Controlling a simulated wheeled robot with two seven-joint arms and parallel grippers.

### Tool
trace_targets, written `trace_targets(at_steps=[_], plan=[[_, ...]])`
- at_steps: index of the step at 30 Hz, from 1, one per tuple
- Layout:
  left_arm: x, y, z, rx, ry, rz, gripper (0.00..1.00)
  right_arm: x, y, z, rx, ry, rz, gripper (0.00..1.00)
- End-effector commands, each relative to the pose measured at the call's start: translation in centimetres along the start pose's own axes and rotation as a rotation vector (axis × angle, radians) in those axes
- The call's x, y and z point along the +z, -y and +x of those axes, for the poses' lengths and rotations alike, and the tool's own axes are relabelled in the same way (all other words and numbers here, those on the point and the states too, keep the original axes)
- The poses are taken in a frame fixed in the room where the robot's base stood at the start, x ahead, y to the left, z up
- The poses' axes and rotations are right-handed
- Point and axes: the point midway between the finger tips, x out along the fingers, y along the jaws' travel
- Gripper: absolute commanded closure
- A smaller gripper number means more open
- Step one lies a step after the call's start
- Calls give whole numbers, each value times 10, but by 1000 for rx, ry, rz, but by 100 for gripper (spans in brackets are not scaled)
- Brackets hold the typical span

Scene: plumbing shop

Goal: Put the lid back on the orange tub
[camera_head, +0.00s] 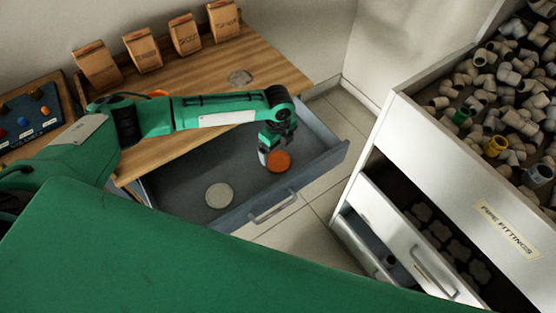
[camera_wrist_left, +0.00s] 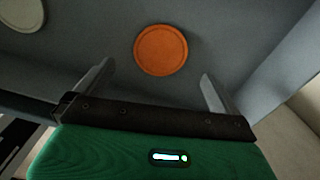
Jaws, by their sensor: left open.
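An orange round lid (camera_head: 279,161) lies flat in the open drawer under the wooden bench. It also shows in the left wrist view (camera_wrist_left: 161,50), just beyond the fingertips. My left gripper (camera_head: 267,157) points down into the drawer beside the lid. Its jaws (camera_wrist_left: 156,74) are open with nothing between them. An orange rim (camera_head: 159,93), perhaps the tub, shows on the bench behind my left arm, which hides most of it. My right gripper is not in view.
A pale round disc (camera_head: 219,195) lies in the same drawer (camera_head: 270,207), left of the orange lid. A grey disc (camera_head: 240,77) lies on the bench. Several paper bags (camera_head: 186,34) line the wall. A white pipe fittings cabinet (camera_head: 440,170) stands at right.

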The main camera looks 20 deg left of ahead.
Motion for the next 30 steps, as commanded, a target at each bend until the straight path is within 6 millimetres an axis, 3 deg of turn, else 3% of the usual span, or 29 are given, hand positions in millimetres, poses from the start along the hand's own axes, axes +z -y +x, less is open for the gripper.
trace_targets(at_steps=[14,24,30], plan=[[-1,0,11,0,0,0,0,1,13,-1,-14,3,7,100],[-5,0,56,1,0,1,0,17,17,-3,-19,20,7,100],[-4,1,60,-1,0,1,0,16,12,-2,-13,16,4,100]])
